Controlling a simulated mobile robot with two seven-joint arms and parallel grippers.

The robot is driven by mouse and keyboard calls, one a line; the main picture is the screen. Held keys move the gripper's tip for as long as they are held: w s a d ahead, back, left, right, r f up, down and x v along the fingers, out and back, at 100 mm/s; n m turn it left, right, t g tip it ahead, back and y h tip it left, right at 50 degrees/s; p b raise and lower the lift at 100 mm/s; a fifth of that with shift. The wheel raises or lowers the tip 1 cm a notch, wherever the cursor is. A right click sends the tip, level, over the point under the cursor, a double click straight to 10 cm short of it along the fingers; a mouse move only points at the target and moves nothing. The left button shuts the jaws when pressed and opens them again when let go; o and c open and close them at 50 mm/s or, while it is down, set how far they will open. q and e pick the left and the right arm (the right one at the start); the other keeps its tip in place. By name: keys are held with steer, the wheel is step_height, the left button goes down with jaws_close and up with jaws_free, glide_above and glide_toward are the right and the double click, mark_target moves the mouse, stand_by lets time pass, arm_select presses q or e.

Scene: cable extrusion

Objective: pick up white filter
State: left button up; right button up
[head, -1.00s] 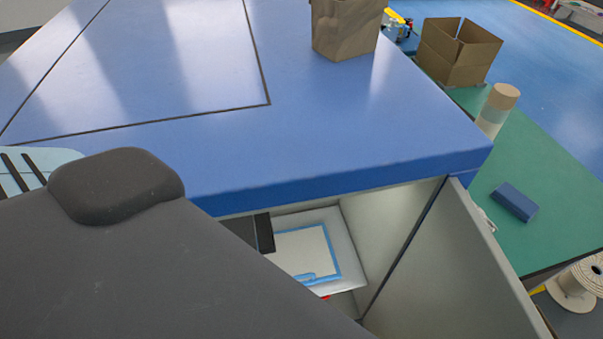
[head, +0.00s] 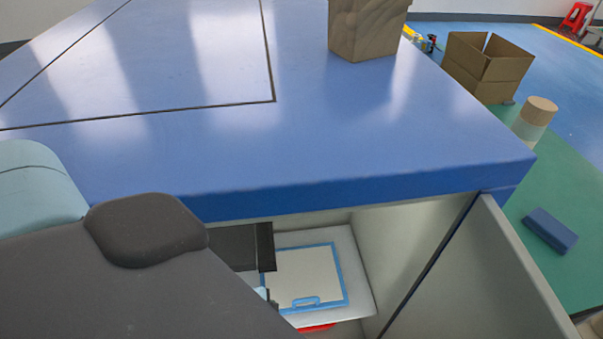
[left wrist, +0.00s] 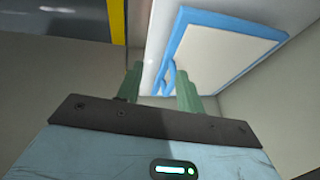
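The white filter (head: 308,272) is a flat white panel with a blue frame and a blue handle on its near edge. It is inside the open cabinet, under the blue top. In the left wrist view the filter (left wrist: 225,48) is at the upper right, with its handle (left wrist: 168,76) just beyond the fingertips. My left gripper (left wrist: 158,82) has two green fingers spread apart with nothing held between them. I cannot tell whether a finger touches the handle. In the head view my dark arm hides most of that gripper. My right gripper is not in view.
The blue cabinet top (head: 300,150) overhangs the opening. The open door (head: 495,275) and inner side wall (head: 410,240) bound it on the right. A red object (head: 318,327) shows below the filter.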

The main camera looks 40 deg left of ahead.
mark_target(306, 299)
arm_select(q)
steer(key=w, duration=0.2)
steer(key=w+d, duration=0.1)
steer(key=w, duration=0.2)
steer(key=w+d, duration=0.1)
steer(key=w, duration=0.1)
steer(key=shift+w, duration=0.3)
steer(key=b+x, duration=0.1)
steer(key=x, duration=0.3)
steer(key=shift+w+d+b, duration=0.1)
steer(key=shift+w+b, duration=0.15)
steer(key=shift+b, duration=0.1)
steer(key=shift+w+f, duration=0.3)
steer(key=shift+f, duration=0.2)
jaws_close()
